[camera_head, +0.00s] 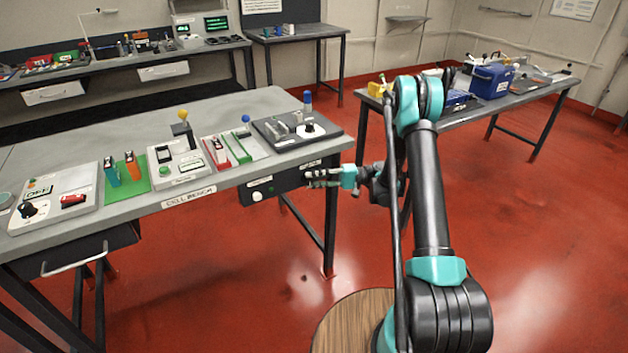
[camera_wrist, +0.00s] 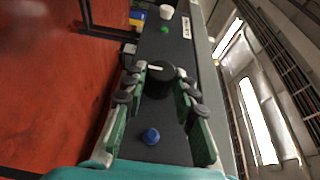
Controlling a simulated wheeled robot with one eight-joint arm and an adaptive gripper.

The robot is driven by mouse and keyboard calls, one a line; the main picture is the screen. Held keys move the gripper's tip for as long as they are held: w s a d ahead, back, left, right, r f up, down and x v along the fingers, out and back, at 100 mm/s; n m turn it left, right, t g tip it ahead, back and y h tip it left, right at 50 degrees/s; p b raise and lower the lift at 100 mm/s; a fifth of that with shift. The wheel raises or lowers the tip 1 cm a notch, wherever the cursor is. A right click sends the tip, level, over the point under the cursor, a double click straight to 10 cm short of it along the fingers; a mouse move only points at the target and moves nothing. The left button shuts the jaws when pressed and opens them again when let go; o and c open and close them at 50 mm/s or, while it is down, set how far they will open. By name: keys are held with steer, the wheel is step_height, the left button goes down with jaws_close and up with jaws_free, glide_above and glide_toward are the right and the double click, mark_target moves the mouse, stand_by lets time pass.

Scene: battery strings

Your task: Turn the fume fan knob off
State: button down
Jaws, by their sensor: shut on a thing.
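My gripper (camera_head: 322,178) reaches from the right to the dark control panel (camera_head: 288,184) under the front edge of the cell bench. In the wrist view, the fingers of my gripper (camera_wrist: 161,73) are shut on the round black knob (camera_wrist: 159,83) from two sides. A short white mark shows on the knob, running across the picture. The knob's label cannot be read, and in the head view my gripper hides it. A blue button (camera_wrist: 151,136) lies between the finger bases on the same panel. A green light (camera_wrist: 165,30) and a white knob (camera_wrist: 166,12) are farther along it.
The cell bench (camera_head: 250,105) carries several boxes and a dark board with a white dial (camera_head: 311,130). A second table (camera_head: 545,92) stands at the right with a blue case (camera_head: 492,80). The red floor (camera_head: 560,240) at the right is clear.

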stand_by(0.4)
steer(key=c, duration=1.2)
jaws_free()
steer(key=v, duration=1.2)
steer(key=shift+f, duration=0.15)
